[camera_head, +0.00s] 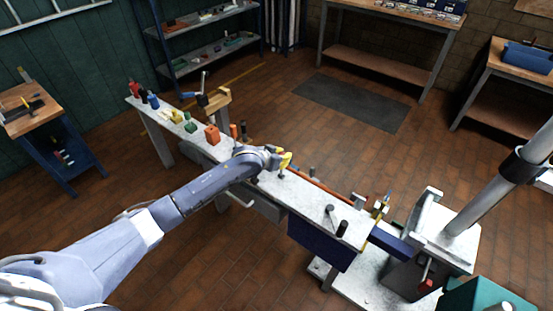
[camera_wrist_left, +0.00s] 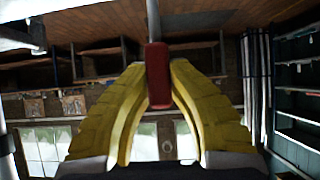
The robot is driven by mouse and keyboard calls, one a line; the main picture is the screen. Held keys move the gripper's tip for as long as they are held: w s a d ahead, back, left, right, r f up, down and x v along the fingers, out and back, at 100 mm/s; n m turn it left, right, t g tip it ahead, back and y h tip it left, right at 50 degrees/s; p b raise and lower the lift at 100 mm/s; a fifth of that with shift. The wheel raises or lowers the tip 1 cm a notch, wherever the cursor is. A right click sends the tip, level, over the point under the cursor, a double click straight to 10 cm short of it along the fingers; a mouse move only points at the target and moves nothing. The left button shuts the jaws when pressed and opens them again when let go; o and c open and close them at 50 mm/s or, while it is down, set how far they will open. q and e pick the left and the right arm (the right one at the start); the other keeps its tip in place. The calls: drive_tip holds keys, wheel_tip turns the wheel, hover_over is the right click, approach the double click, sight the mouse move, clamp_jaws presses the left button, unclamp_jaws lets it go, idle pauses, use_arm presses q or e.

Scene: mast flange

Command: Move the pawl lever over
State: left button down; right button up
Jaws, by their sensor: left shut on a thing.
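My left gripper (camera_head: 286,160) has yellow fingers and is over the middle of the long pale bench (camera_head: 310,195). In the left wrist view the fingers (camera_wrist_left: 158,78) are shut on a red grip (camera_wrist_left: 158,60) at the end of a thin grey rod. This looks like the handle of the pawl lever. In the head view my gripper and wrist hide the grip, and I cannot tell which way the lever leans. My right gripper is not in view.
Orange (camera_head: 212,135) and green (camera_head: 189,123) parts stand to the left. A grey mast (camera_head: 495,190) with a black collar rises at the right. A teal box (camera_head: 487,296) is at the lower right.

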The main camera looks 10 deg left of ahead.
use_arm(q)
drive_tip(key=shift+w+d+f+g, duration=0.1)
drive_tip(key=shift+w+g, duration=0.1)
drive_tip(key=shift+g, duration=0.1)
drive_tip(key=shift+w, duration=0.1)
drive_tip(key=c, duration=1.2)
unclamp_jaws()
drive_tip(key=shift+c, duration=0.2)
drive_tip(key=v, duration=1.2)
drive_tip(key=shift+d, duration=0.2)
